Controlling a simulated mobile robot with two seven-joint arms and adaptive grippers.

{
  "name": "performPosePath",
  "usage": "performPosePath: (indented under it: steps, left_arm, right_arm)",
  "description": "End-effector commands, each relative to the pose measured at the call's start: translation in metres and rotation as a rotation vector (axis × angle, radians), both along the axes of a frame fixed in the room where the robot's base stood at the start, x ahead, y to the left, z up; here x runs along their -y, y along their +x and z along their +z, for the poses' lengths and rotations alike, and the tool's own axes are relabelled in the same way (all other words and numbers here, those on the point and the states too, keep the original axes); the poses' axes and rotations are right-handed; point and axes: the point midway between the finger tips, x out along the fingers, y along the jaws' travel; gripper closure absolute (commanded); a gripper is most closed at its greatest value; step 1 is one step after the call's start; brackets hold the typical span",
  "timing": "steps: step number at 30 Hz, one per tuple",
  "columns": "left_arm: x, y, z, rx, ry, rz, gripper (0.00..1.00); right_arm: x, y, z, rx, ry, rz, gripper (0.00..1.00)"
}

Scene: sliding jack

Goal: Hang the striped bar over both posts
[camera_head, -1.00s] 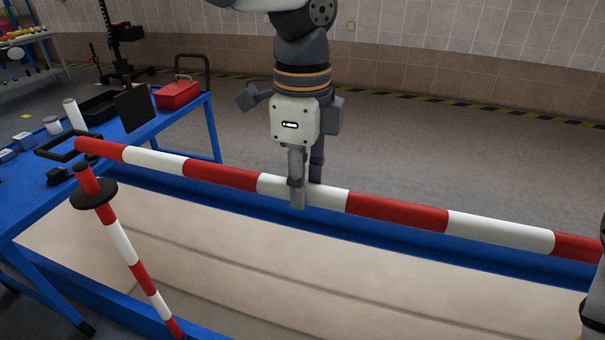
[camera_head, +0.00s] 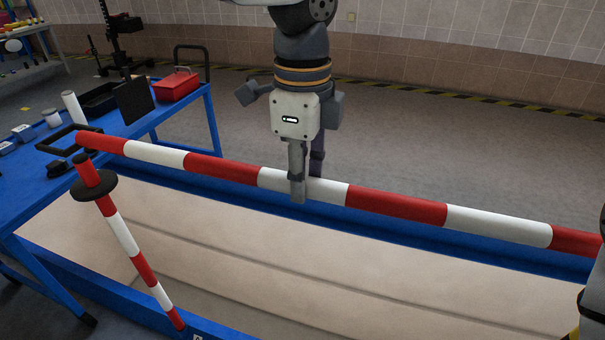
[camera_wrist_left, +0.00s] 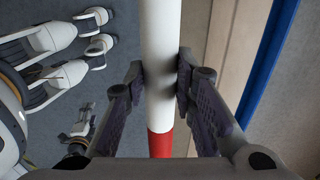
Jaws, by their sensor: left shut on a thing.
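The long red-and-white striped bar (camera_head: 395,206) spans the head view, from its red left end above the blue table to the right edge, where its far end is cut off. My left gripper (camera_head: 306,188) is shut on a white band near its visible middle. The left wrist view shows both fingers (camera_wrist_left: 162,85) against the bar (camera_wrist_left: 159,40). One striped post (camera_head: 122,236) with a black disc (camera_head: 93,188) near its red top stands tilted in the picture at the left, in front of the bar's left end. The bar appears apart from it. The other post is not visible.
A blue table (camera_head: 40,185) at left holds a red toolbox (camera_head: 177,86), black trays and small containers. A blue-edged, beige-floored area (camera_head: 330,275) lies below the bar.

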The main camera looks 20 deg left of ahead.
Motion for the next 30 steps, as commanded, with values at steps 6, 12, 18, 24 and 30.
performPosePath:
  steps: [6, 12, 18, 24, 30]
  left_arm:
    - [0.0, 0.0, -0.01, 0.0, 0.001, -0.001, 1.0]
    - [0.0, 0.0, -0.02, 0.001, 0.001, 0.0, 1.0]
    - [0.0, 0.0, -0.03, 0.0, 0.001, 0.0, 1.0]
    - [0.0, 0.0, -0.04, 0.001, 0.0, 0.0, 1.0]
    - [0.0, 0.0, -0.051, 0.0, 0.0, 0.001, 1.0]
  right_arm:
    - [0.0, 0.0, 0.0, 0.001, 0.0, 0.0, 0.49]
    - [0.0, 0.0, 0.0, 0.001, 0.0, 0.0, 0.49]
    - [0.0, 0.0, 0.0, 0.001, 0.0, 0.0, 0.49]
    - [0.0, 0.0, 0.0, 0.001, 0.0, 0.0, 0.49]
    - [0.0, 0.0, 0.0, 0.0, 0.0, 0.0, 0.49]
